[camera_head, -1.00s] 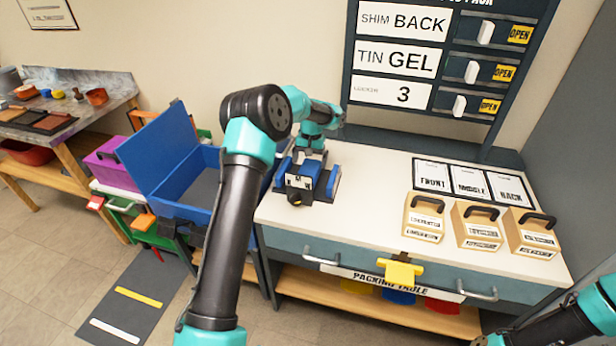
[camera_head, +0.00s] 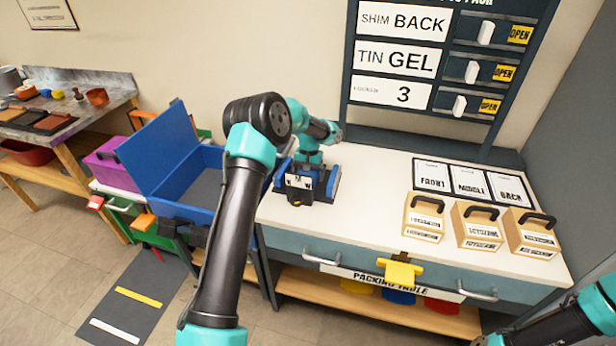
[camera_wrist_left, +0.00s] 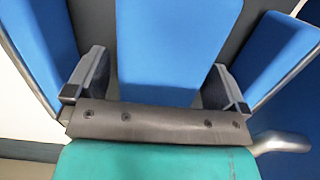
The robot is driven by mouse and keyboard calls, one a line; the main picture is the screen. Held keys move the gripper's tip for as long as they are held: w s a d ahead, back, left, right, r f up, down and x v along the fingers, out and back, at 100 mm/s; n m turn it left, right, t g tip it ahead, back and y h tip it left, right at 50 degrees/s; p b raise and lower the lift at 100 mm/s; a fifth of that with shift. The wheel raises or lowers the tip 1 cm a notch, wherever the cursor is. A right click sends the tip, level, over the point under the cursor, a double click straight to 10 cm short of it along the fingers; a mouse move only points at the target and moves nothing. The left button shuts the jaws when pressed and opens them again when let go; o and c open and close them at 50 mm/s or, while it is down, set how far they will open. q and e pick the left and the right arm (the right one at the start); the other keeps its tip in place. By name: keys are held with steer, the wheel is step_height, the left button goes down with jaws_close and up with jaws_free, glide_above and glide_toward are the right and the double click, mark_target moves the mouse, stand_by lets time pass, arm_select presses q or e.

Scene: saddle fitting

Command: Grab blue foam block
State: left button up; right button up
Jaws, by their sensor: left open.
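A dark holder (camera_head: 297,197) with blue foam blocks (camera_head: 331,182) stands on the left part of the white table; it bears a white label with an "M". My left gripper (camera_head: 305,168) is over it, pointing down, its fingers mostly hidden by the holder and my wrist in the head view. In the left wrist view, my left gripper (camera_wrist_left: 158,88) is open, with one finger on each side of a middle blue foam block (camera_wrist_left: 170,45). Gaps show beside that block, and I cannot tell whether the fingers touch it. Other blue pieces (camera_wrist_left: 275,55) stand outside both fingers.
Three labelled boxes with black handles (camera_head: 478,227) stand on the right of the table, before three cards (camera_head: 470,181). An open blue case (camera_head: 165,150) is left of the table. A sign board (camera_head: 400,60) rises behind. The table's middle (camera_head: 375,200) is clear.

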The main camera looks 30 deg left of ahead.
stand_by(0.4)
arm_select(q)
steer(key=c, duration=0.9)
step_height(320, 180, up, 10)
steer(key=shift+r, duration=0.1)
stand_by(0.3)
stand_by(0.4)
